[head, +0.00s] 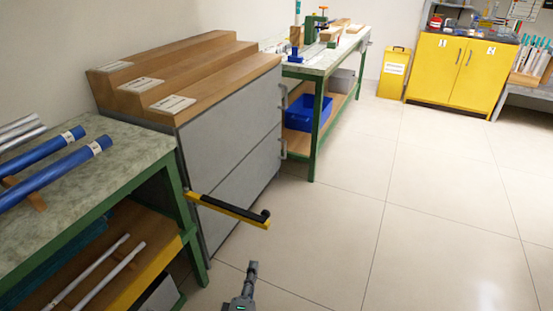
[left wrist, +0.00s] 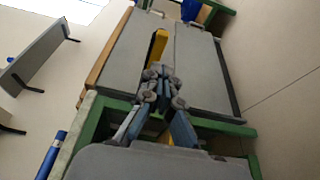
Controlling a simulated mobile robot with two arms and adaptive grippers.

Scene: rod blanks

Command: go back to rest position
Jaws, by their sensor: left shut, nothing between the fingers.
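My left gripper (head: 253,266) shows at the bottom of the head view, over the pale floor in front of the grey cabinet. In the left wrist view its fingers (left wrist: 159,72) are together, with nothing held between them. Blue rods (head: 50,165) and silver rods (head: 18,131) lie on the green-framed bench (head: 125,158) at the left, apart from the gripper. My right gripper is in neither view.
A yellow bar with a black grip (head: 232,209) juts out beside the grey cabinet (head: 228,155), close to my left gripper. A stepped wooden rack (head: 215,68) tops the cabinet. Thin rods (head: 105,273) lie on the lower shelf. The floor (head: 400,210) to the right is clear.

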